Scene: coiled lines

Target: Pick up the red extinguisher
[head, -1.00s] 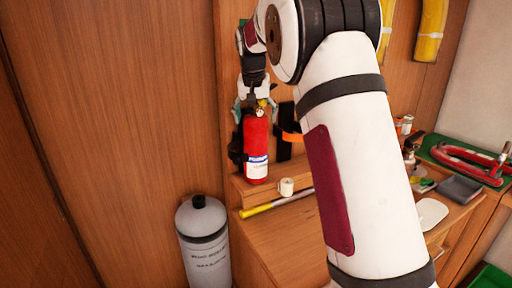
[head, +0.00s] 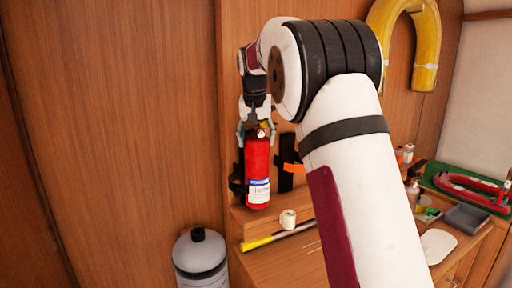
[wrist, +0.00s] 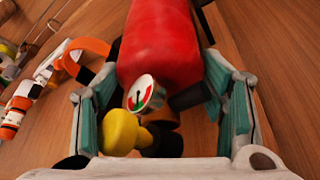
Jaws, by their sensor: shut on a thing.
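The red extinguisher (head: 257,160) is upright at the wall, just over a wooden ledge (head: 243,222); I cannot tell for sure whether its base is clear of the ledge. It has a white and blue label and a gauge on top. My gripper (head: 257,131) comes down from above and is shut on its top end. In the wrist view the red body (wrist: 165,45) runs away between the teal-padded fingers of my gripper (wrist: 163,115), with the gauge and a yellow part near me. The exact finger contact is hidden.
An orange strap (head: 290,168) on a dark bracket is right of the extinguisher. A white roll (head: 288,219) and a yellow-ended stick (head: 264,240) lie in front. A grey cylinder (head: 200,258) stands lower left. My arm hides much of the bench.

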